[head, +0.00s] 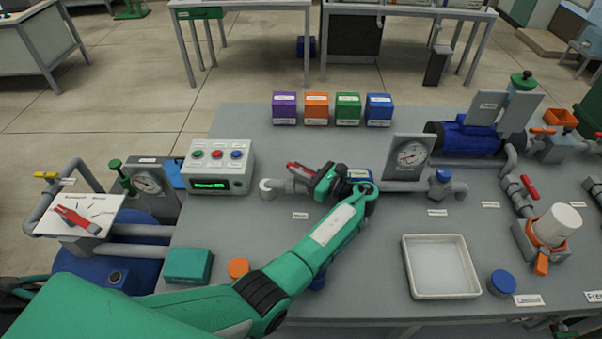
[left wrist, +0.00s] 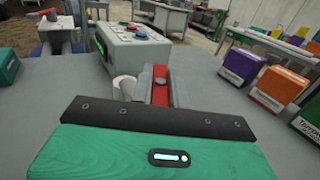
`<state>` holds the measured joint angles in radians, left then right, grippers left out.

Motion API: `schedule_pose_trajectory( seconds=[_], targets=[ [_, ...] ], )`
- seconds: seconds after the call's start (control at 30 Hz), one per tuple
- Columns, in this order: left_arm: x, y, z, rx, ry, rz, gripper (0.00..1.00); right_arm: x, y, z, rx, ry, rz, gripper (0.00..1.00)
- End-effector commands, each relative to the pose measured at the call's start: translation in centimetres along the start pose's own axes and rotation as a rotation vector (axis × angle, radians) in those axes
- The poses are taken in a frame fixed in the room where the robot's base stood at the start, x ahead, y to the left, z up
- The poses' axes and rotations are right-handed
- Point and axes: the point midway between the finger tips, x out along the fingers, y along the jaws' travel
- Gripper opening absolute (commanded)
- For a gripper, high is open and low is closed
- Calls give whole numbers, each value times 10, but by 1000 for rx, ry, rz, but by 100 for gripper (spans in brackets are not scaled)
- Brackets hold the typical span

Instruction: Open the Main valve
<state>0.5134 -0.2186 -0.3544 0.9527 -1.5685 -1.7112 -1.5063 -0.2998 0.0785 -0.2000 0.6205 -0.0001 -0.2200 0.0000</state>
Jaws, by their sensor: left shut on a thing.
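The valve on the bench pipe has a red lever handle (head: 299,171), and a small label (head: 300,216) too small to read surely lies in front of it. My left gripper (head: 322,181) reaches over the pipe from the front and is shut on the red handle. My right gripper is out of view.
A control box (head: 218,166) with several buttons stands left of the valve. A pressure gauge (head: 411,158) and a blue-capped fitting (head: 440,184) are to its right. Coloured boxes (head: 316,109) stand behind. A white tray (head: 440,268) sits at the front right.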

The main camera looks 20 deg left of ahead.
Motion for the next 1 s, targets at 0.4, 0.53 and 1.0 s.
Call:
schedule_pose_trajectory(
  seconds=[0.4, 0.53, 1.0],
  targets=[
    [0, 0, 0, 0, 0, 51, 0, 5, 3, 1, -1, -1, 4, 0],
    [0, 0, 0, 0, 0, 51, 0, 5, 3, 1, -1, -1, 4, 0],
    [0, 0, 0, 0, 0, 50, 38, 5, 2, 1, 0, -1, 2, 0]
  ],
)
